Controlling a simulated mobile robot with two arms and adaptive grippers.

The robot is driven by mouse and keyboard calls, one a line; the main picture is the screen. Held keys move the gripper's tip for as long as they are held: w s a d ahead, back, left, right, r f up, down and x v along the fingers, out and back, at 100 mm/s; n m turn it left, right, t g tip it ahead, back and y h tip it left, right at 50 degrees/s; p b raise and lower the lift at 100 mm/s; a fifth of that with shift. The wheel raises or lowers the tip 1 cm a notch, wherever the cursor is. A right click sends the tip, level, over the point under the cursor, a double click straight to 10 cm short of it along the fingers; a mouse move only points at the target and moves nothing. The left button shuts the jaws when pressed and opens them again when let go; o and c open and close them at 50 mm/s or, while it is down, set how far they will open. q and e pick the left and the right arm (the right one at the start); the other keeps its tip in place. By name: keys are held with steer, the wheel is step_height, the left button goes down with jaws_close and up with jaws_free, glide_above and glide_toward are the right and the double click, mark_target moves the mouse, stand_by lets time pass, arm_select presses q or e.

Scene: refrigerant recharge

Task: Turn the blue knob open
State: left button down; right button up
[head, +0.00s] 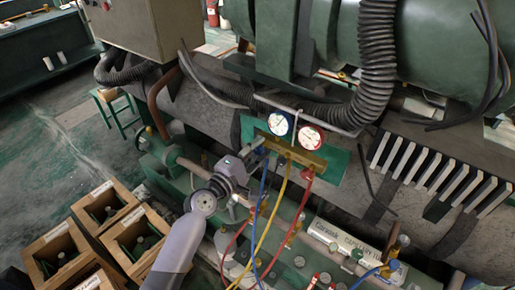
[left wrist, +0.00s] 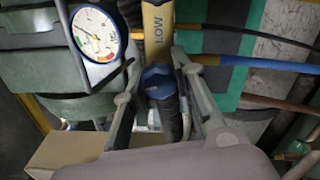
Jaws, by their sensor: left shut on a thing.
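The brass gauge manifold (head: 290,153) stands on a green panel with a blue-rimmed gauge (head: 279,123) and a red-rimmed gauge (head: 311,137). In the left wrist view, the blue knob (left wrist: 159,80) sits below the yellow manifold end marked LOW (left wrist: 158,28). My left gripper (head: 257,147) reaches the manifold's left end. In the left wrist view, the fingers of my left gripper (left wrist: 158,88) stand on both sides of the blue knob and are shut on it. In the head view the knob is hidden at the gripper. My right gripper is not in view.
Blue (head: 263,190), yellow (head: 280,200) and red (head: 302,200) hoses hang below the manifold, close to my left arm. A thick black corrugated hose (head: 374,65) runs above at the right. Wooden crates (head: 54,246) with bottles stand on the floor at lower left.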

arm_select(q)
steer(key=c, duration=1.3)
jaws_free()
steer(key=v, duration=1.2)
